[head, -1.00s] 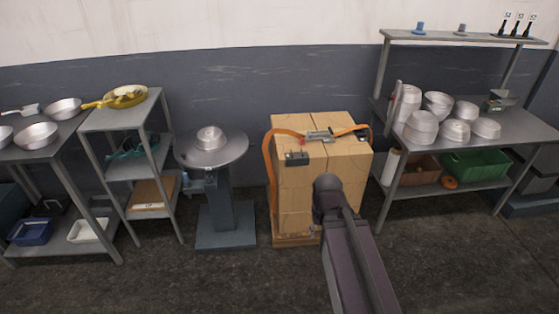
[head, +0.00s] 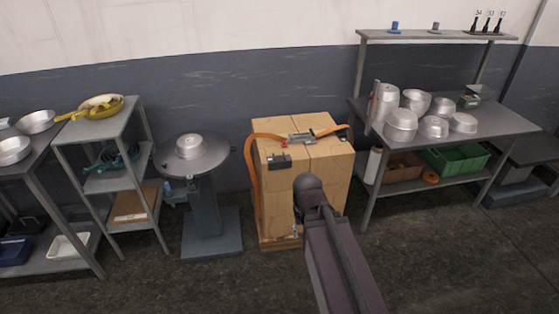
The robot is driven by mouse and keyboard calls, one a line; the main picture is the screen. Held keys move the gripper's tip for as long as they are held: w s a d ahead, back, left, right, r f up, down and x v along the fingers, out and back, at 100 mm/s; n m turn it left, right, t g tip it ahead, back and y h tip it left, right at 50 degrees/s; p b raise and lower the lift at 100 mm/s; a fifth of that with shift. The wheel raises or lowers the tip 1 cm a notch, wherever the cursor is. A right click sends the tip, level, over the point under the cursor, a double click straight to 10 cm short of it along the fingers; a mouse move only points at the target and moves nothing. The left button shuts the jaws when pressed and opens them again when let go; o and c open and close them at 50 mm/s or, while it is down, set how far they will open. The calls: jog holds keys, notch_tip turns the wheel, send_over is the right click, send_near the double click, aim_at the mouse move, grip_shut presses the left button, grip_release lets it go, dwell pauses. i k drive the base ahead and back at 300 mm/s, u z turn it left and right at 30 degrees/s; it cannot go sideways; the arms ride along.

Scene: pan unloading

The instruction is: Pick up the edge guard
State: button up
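A cardboard box stack (head: 328,160) stands by the wall in the middle of the head view. An orange strap (head: 252,190) runs over its top and hangs down its left side. A small dark block (head: 279,162) sits at the top front edge; it may be the edge guard, but I cannot tell for sure. Another small dark piece (head: 343,131) lies at the strap's right end. A grey metal buckle (head: 301,138) lies on top. My arm rises in front of the box and hides part of its front. My gripper cannot be made out.
A round pedestal table (head: 214,160) with a metal pan (head: 191,146) stands left of the box. A grey shelf rack (head: 88,136) is further left. A workbench (head: 500,122) with several metal pans stands right. The floor in front is clear.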

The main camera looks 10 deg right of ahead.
aim_at(282, 162)
jog(key=i, duration=0.95)
jog(key=u, duration=0.05)
